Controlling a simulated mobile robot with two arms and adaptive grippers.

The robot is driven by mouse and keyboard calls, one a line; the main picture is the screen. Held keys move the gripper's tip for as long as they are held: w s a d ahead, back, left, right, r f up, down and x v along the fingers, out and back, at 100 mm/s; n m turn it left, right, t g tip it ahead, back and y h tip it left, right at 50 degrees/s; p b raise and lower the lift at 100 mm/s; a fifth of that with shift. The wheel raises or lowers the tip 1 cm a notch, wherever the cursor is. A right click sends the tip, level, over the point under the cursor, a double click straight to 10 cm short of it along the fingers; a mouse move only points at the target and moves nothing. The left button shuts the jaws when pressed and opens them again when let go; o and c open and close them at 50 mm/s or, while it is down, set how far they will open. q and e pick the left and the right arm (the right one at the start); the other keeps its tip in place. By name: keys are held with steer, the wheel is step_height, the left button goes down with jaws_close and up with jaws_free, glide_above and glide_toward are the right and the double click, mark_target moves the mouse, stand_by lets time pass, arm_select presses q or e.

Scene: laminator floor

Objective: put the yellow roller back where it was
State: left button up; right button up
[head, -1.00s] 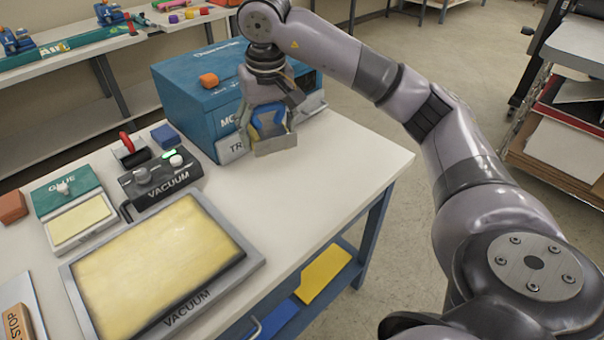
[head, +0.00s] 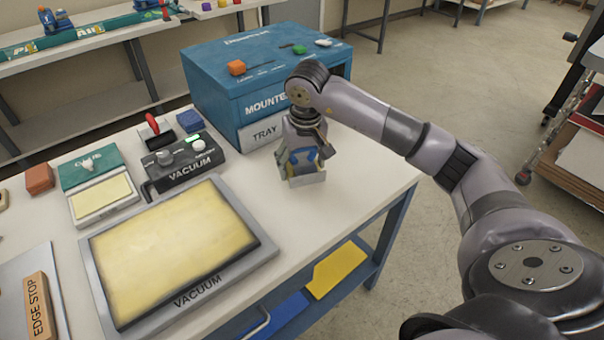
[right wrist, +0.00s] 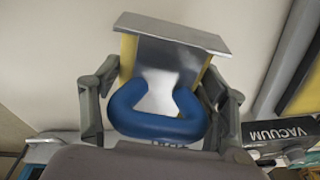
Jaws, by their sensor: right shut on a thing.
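My right gripper (head: 303,158) is shut on a blue-handled thing (right wrist: 157,122). This has a curved blue grip, yellow sides and a flat grey plate at its far end. In the head view the plate (head: 306,180) hangs low over the white table, just in front of the blue mounter box. I cannot tell whether it touches the table. The fingers stand either side of the blue grip in the right wrist view. I cannot make out a cylinder, so I cannot tell whether this is the yellow roller. My left gripper is not in view.
The blue mounter box (head: 213,80) with its tray front (head: 262,132) stands behind the gripper. A vacuum box (head: 183,163) and a framed yellow vacuum bed (head: 195,290) lie to the left. The white tabletop (head: 350,175) is free right of the gripper.

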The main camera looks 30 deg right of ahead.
mark_target(305, 165)
steer(key=shift+f, duration=2.1)
steer(key=o, duration=1.2)
steer(key=shift+o, duration=0.2)
steer(key=r, duration=0.4)
steer(key=s+r, duration=0.1)
steer(key=r, duration=0.7)
steer(key=shift+s+a+r+b, duration=0.1)
steer(key=shift+s+a+b, duration=0.2)
steer(key=shift+s, duration=0.05)
